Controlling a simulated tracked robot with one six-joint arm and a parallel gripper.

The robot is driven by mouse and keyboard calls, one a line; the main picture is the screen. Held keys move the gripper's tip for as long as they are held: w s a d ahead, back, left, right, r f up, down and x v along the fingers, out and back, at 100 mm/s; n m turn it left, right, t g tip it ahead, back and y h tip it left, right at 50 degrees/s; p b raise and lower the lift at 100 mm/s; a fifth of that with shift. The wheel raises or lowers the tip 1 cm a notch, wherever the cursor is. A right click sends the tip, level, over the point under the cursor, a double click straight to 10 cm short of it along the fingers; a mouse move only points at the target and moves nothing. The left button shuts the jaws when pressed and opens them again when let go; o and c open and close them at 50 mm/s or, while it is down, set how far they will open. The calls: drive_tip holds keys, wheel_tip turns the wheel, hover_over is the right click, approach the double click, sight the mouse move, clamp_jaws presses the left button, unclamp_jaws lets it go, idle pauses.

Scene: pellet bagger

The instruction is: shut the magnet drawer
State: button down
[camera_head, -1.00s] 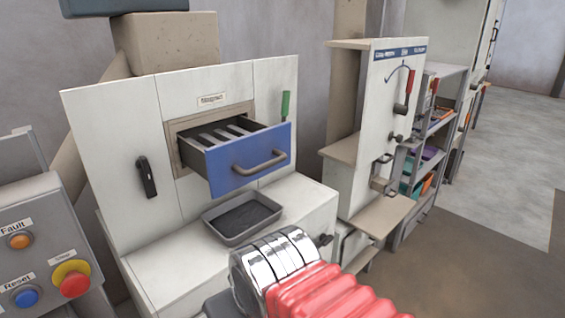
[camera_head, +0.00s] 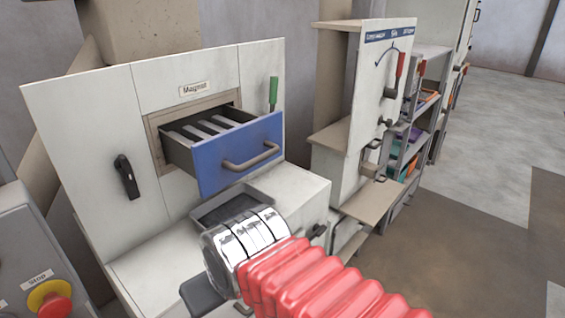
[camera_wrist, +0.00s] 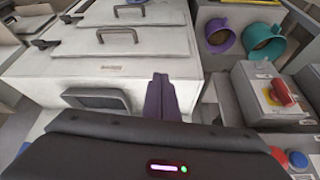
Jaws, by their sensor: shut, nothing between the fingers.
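The magnet drawer has a blue front (camera_head: 238,153) with a grey bar handle (camera_head: 250,158). It stands pulled out of its framed opening in a pale cabinet, under a "Magnet" label (camera_head: 193,88). In the head view my chrome and red arm crosses the lower middle, and the fingers are not seen there. I cannot make out the drawer in the wrist view, so the gap between them cannot be told.
A grey tray (camera_head: 207,218) sits on the ledge below the drawer, partly behind my arm. A black latch (camera_head: 127,176) and a green handle (camera_head: 273,93) flank the drawer. A red stop button (camera_head: 50,302) is lower left. Open floor (camera_head: 480,215) lies right.

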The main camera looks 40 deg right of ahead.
drive_tip(key=w+d+m+t+y, duration=0.1)
drive_tip(key=w+d+m+y, duration=0.2)
drive_tip(key=m, duration=0.5)
drive_tip(key=w+d+r+m+t+y, duration=0.1)
drive_tip(key=w+d+m+t+y, duration=0.1)
drive_tip(key=d+m, duration=0.45)
drive_tip(key=w+d+m+t+y, duration=0.1)
drive_tip(key=w+d+m+y, duration=0.15)
drive_tip(key=m, duration=0.65)
drive_tip(key=s+d+r+m+t+h, duration=0.1)
drive_tip(key=d+r+m+t, duration=0.1)
drive_tip(key=d, duration=0.4)
drive_tip(key=s+d+r+m+t+h, duration=0.1)
drive_tip(key=d+r+m+t+h, duration=0.1)
drive_tip(key=d+m, duration=0.3)
drive_tip(key=s+d+r+m+t+h, duration=0.1)
drive_tip(key=d+r+m+t+h, duration=0.1)
drive_tip(key=d, duration=0.6)
drive_tip(key=shift+s+d+r+m+t, duration=0.3)
drive_tip(key=shift+d+m+t, duration=0.1)
drive_tip(key=shift+m+t, duration=0.6)
drive_tip(key=shift+w, duration=0.1)
